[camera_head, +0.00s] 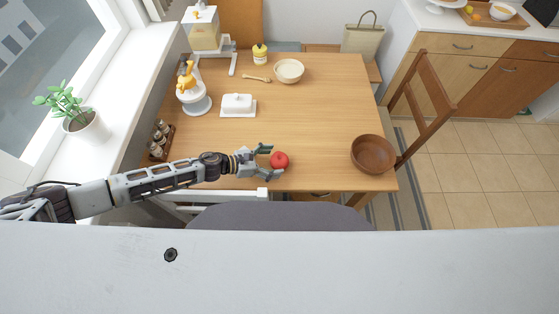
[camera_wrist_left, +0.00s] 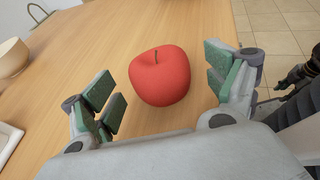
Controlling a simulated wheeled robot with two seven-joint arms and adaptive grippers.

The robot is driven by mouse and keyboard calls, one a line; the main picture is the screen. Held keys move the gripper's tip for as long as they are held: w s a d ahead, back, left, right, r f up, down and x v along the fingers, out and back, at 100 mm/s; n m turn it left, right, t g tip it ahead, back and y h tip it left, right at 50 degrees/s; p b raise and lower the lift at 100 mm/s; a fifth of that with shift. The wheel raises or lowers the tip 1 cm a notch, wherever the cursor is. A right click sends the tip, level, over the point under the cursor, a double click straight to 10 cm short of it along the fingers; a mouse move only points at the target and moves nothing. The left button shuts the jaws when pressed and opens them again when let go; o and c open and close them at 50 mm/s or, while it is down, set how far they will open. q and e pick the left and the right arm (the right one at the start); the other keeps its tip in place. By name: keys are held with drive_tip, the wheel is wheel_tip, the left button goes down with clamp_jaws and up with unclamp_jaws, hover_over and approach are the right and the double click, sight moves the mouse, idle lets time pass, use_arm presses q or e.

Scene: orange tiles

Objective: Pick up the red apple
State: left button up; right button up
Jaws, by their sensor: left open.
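The red apple (camera_head: 280,160) sits on the wooden table (camera_head: 310,110) near its front edge. In the left wrist view the apple (camera_wrist_left: 160,76) lies just ahead of and between the two green-padded fingers. My left gripper (camera_head: 267,160) is open, its fingers spread to either side of the apple's near side. A gap shows between the apple and each finger pad in the wrist view (camera_wrist_left: 165,85). My right gripper is not clearly seen in the head view; a dark part at the right edge of the wrist view cannot be made out.
A brown wooden bowl (camera_head: 373,154) stands to the right of the apple. A white butter dish (camera_head: 238,104), a cream bowl (camera_head: 289,71) and a spice rack (camera_head: 160,138) are farther off. A chair (camera_head: 425,95) stands at the right. The table's middle is clear.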

sight(277, 159)
use_arm(q)
drive_tip(key=shift+x, duration=1.05)
drive_tip(key=c, duration=1.2)
drive_tip(key=shift+r, duration=0.1)
drive_tip(key=shift+r, duration=0.8)
wheel_tip(277, 159, up, 6)
drive_tip(key=shift+r+p, duration=0.15)
drive_tip(key=shift+p, duration=0.55)
drive_tip(key=shift+r, duration=0.95)
